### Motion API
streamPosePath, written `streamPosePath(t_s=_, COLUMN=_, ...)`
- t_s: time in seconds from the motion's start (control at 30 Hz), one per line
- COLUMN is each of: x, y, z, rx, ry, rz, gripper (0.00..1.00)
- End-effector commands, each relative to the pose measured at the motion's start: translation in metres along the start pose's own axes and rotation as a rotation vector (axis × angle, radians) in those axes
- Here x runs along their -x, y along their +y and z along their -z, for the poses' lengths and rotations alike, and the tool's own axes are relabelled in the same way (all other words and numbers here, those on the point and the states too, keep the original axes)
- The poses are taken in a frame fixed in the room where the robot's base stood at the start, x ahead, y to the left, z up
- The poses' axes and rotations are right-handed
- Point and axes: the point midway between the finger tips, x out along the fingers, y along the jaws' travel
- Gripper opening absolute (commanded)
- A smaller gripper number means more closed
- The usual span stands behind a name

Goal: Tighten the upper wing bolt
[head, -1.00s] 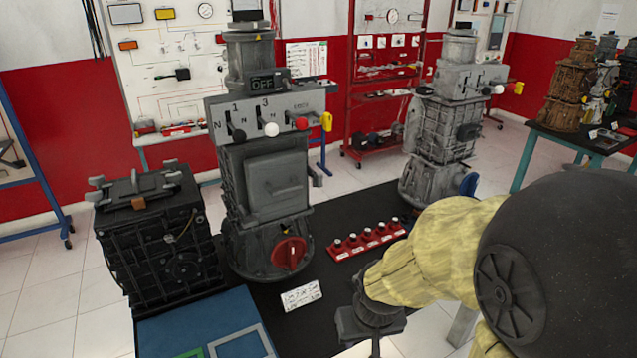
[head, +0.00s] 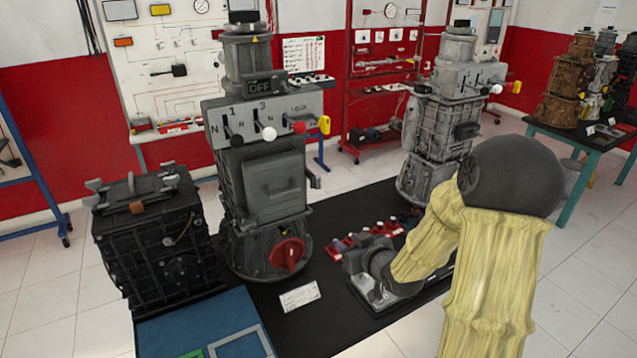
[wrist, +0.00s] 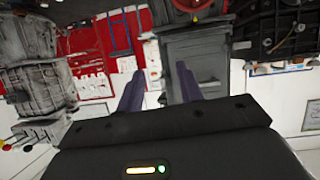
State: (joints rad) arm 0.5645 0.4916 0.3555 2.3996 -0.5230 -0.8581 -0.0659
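The black engine block (head: 150,250) stands at the left of the bench in the head view. Grey wing-shaped pieces, which look like wing bolts, sit at its top left (head: 95,190) and top right (head: 170,172); I cannot tell which is the upper one. In the wrist view, which looks upside down, the block (wrist: 285,22) is at the upper right. My gripper (head: 358,264) is over the right part of the bench, well apart from the block. In the wrist view my gripper (wrist: 160,88) has its two fingers apart with nothing between them.
A tall grey engine (head: 265,190) with levers and a red knob (head: 287,253) stands between the block and my gripper. A red rack (head: 340,243) is partly hidden behind my gripper. A blue mat (head: 190,325) and a white label (head: 299,297) lie in front.

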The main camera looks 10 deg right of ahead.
Motion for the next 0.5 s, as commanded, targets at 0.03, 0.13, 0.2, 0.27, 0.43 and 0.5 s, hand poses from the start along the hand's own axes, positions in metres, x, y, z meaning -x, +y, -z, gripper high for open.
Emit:
streamPosePath(t_s=0.03, x=-0.002, y=0.007, z=0.009, rx=-0.012, ry=0.075, rz=0.01, gripper=0.36)
streamPosePath(t_s=0.13, x=-0.001, y=0.017, z=0.028, rx=-0.028, ry=0.226, rz=0.03, gripper=0.36)
streamPosePath(t_s=0.2, x=0.002, y=0.023, z=0.038, rx=-0.039, ry=0.309, rz=0.039, gripper=0.36)
streamPosePath(t_s=0.27, x=0.004, y=0.026, z=0.044, rx=-0.045, ry=0.358, rz=0.043, gripper=0.36)
streamPosePath(t_s=0.43, x=0.006, y=0.027, z=0.049, rx=-0.047, ry=0.398, rz=0.049, gripper=0.36)
streamPosePath(t_s=0.5, x=0.006, y=0.028, z=0.048, rx=-0.047, ry=0.396, rz=0.047, gripper=0.36)
